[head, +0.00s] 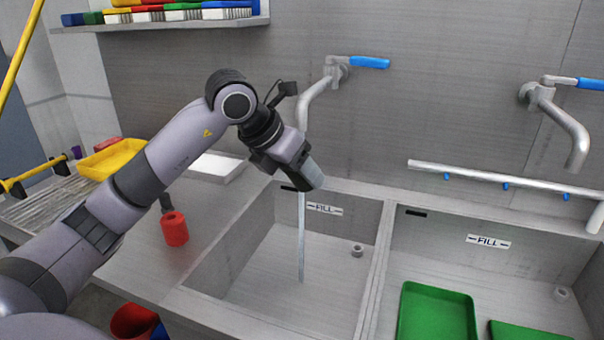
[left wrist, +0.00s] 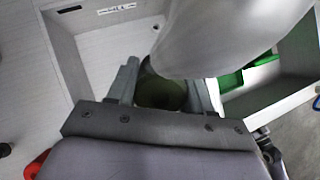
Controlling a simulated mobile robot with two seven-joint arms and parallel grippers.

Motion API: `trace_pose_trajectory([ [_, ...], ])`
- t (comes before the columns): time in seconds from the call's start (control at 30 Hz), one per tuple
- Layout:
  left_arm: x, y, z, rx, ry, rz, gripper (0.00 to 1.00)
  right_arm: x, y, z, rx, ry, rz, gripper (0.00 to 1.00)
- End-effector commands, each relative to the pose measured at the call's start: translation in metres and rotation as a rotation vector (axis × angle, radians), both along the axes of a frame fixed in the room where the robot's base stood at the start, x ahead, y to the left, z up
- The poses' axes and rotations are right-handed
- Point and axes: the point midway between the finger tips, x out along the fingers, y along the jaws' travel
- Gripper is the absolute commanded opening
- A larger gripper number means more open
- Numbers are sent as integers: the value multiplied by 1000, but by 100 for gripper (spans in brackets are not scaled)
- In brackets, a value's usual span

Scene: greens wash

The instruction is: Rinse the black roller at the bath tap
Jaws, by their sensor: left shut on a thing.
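My left gripper (head: 312,178) reaches over the left wash basin (head: 235,250), just in front of the spout of the left tap (head: 318,90). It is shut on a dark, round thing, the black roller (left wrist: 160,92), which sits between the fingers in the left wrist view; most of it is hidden. The pale spout (left wrist: 205,30) looms close in front of it there. A thin stream of water (head: 302,240) falls below the gripper into the basin. The tap has a blue lever (head: 370,62). My right gripper is not in view.
A red roller (head: 174,228) stands on the counter left of the basin. A yellow tray (head: 112,158) and a white tray (head: 217,166) lie behind my arm. The right basin holds green trays (head: 436,315) below a second tap (head: 565,115). A shelf (head: 160,24) holds several brushes.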

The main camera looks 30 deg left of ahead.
Motion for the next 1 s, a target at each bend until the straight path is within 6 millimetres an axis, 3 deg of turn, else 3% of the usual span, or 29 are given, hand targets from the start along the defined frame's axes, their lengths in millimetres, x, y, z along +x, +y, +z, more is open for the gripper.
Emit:
trace_pose_trajectory([
  [0.57,5,-12,1,-1,-1,0,19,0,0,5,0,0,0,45],
  [1.0,2,-4,0,1,-1,1,19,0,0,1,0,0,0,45],
])
